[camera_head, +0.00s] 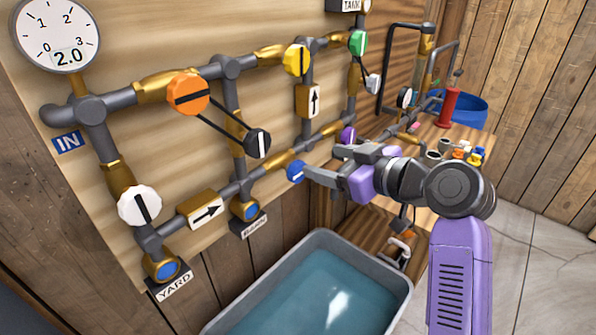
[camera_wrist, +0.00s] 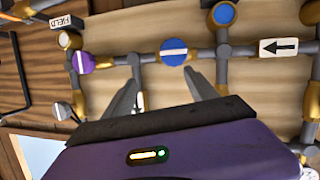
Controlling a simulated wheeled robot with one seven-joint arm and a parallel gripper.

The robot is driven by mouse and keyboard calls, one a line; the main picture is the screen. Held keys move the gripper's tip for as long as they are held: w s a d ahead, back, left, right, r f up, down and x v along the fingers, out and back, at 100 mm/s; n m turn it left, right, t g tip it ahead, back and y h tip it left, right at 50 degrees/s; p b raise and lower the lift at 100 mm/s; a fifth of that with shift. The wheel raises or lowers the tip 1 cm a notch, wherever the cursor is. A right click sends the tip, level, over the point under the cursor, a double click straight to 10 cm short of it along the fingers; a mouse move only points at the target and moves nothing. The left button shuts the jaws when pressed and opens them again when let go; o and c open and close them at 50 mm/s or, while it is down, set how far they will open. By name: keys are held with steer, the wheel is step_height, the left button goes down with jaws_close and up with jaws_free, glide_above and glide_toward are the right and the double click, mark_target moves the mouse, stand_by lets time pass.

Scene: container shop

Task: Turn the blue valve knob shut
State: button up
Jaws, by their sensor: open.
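The blue valve knob (camera_head: 296,172) sits on the lower pipe, right of the BARN outlet. In the wrist view the blue knob (camera_wrist: 173,47) is round with a white bar lying across the picture, roughly along the pipe. My gripper (camera_head: 322,163) is open and reaches toward the board from the right. In the wrist view my gripper (camera_wrist: 162,66) has its fingers spread and nothing between them. The knob appears just beyond the fingertips, nearer the right finger. I cannot tell whether that finger touches it.
A purple knob (camera_wrist: 83,62) is close by on the same pipe. White (camera_head: 139,206), orange (camera_head: 188,93), yellow (camera_head: 297,60) and green (camera_head: 357,43) knobs are on other pipes. The gauge (camera_head: 56,34) reads 2.0. A water basin (camera_head: 228,318) stands below; a workbench is behind my arm.

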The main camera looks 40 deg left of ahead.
mark_target(300, 172)
steer(key=shift+n+g+h, duration=0.3)
steer(key=shift+n+g, duration=0.5)
steer(key=shift+n, duration=0.1)
steer(key=shift+s+a+f+p, duration=0.15)
steer(key=shift+a+f+p, duration=0.15)
steer(key=shift+a+f, duration=0.7)
steer(key=shift+s+a+f+p, duration=0.25)
steer(key=shift+a+f, duration=0.35)
steer(key=shift+a, duration=0.75)
steer(key=shift+s+a+f+p, duration=0.1)
steer(key=shift+a+f+p, duration=0.25)
steer(key=shift+a+f, duration=0.65)
steer(key=shift+a+r, duration=0.2)
steer(key=c, duration=1.4)
